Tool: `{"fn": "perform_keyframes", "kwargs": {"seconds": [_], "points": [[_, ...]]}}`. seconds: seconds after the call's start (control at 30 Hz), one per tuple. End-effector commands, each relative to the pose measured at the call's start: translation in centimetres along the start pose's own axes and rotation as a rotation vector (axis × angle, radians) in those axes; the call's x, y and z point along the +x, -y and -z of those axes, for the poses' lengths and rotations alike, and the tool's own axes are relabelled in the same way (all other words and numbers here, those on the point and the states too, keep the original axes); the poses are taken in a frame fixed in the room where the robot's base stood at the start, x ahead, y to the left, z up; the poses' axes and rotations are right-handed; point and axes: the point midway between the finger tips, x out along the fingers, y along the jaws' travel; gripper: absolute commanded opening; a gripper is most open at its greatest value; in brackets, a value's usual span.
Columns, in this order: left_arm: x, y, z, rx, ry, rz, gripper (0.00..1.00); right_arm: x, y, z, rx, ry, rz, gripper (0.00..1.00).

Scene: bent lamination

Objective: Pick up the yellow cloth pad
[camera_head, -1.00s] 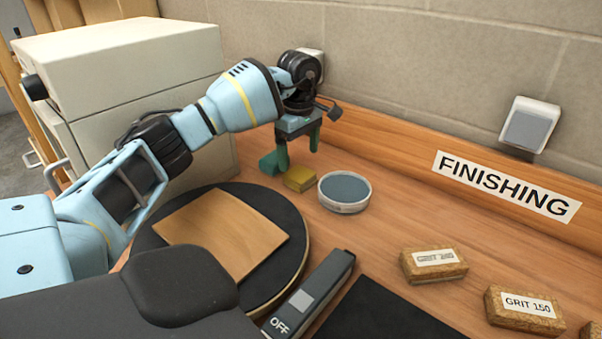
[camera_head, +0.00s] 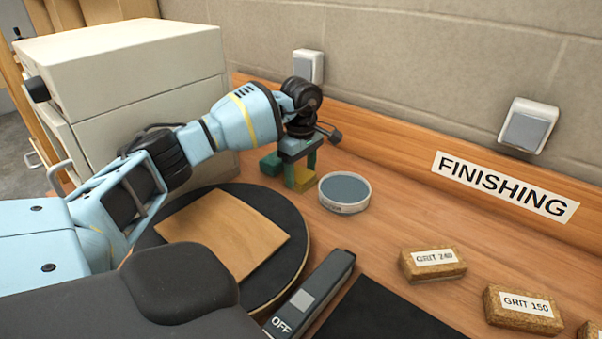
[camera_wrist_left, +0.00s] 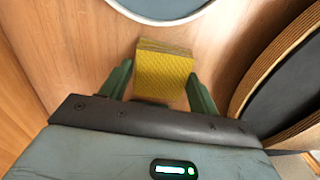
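The yellow cloth pad (camera_head: 305,182) lies on the wooden bench, left of the round grey-topped dish (camera_head: 344,191). My left gripper (camera_head: 302,174) is down at the pad, pointing downward, with its green fingers partly hiding it. In the left wrist view the pad (camera_wrist_left: 164,75) sits between the two spread fingers (camera_wrist_left: 158,88), one on each side. Narrow gaps show beside the pad, so the gripper looks open around it and not closed on it. My right gripper is not in view.
A round black turntable (camera_head: 279,216) with a wooden sheet (camera_head: 225,233) is in front. A cream cabinet (camera_head: 130,60) stands at left. Sanding blocks (camera_head: 433,264) lie at right.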

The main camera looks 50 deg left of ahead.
Motion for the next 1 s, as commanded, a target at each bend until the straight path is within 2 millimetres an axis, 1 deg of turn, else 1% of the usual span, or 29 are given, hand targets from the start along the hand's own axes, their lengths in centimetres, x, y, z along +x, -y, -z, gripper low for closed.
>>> {"fn": "perform_keyframes", "kwargs": {"seconds": [0.03, 0.1, 0.33, 0.43, 0.57, 0.8, 0.9, 1.0], "points": [[0.0, 0.0, 0.0, 0.000, 0.000, 0.000, 0.47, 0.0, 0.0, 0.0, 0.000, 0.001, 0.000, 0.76], [0.0, 0.0, 0.0, 0.000, 0.000, 0.000, 0.39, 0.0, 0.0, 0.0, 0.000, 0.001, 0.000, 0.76], [-0.2, 0.0, 0.0, 0.000, 0.000, -0.001, 0.39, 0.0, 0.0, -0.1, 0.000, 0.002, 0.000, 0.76], [-0.9, -0.1, 0.0, 0.000, 0.001, -0.003, 0.39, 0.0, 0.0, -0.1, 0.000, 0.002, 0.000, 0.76], [-3.0, -0.1, 0.0, 0.000, 0.001, -0.005, 0.39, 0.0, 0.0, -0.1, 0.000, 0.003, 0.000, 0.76], [-7.5, -0.1, 0.0, 0.000, 0.001, -0.003, 0.39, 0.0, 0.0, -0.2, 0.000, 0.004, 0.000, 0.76], [-8.8, -0.1, 0.0, -0.001, 0.001, -0.002, 0.39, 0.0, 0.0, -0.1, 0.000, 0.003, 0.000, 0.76], [-9.6, -0.1, 0.0, 0.000, 0.000, -0.001, 0.39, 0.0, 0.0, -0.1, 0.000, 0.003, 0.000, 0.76]]}}
